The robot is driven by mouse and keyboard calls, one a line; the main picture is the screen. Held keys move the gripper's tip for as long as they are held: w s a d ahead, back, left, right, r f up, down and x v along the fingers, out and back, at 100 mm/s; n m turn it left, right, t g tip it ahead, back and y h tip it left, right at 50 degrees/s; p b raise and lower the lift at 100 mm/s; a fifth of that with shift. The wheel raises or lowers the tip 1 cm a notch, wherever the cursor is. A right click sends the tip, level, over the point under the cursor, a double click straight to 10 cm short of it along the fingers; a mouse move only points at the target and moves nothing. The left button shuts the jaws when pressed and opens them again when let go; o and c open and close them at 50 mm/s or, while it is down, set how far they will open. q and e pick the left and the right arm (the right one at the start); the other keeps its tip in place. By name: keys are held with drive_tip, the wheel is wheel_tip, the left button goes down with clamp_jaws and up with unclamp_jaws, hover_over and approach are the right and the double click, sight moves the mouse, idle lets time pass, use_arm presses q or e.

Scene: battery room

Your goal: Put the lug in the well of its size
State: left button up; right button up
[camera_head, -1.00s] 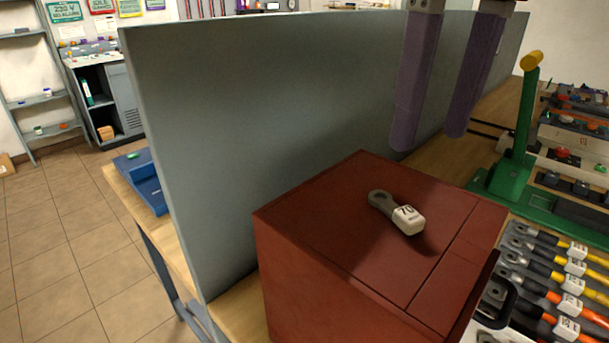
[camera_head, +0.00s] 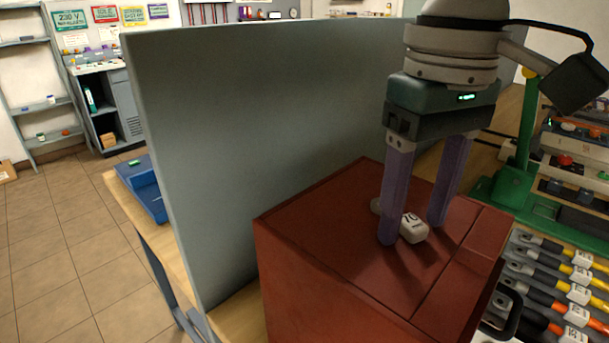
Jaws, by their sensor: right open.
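The lug (camera_head: 412,228) lies on top of a dark red box (camera_head: 330,240). It is grey with a white block end marked 70. My right gripper (camera_head: 412,232) points down over it with its two purple fingers open, one on either side of the lug. The near finger hides part of the lug's grey ring end. I cannot tell whether the fingers touch the lug or the box top. My left gripper is not in view. No well can be made out in this view.
A tall grey panel (camera_head: 260,130) stands behind and left of the red box. A green press-like stand (camera_head: 525,150) is at the right. Several cables with labelled lugs (camera_head: 560,285) lie in a row at the lower right. A blue tray (camera_head: 147,190) sits beyond the panel.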

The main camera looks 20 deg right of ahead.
clamp_jaws()
idle(0.5)
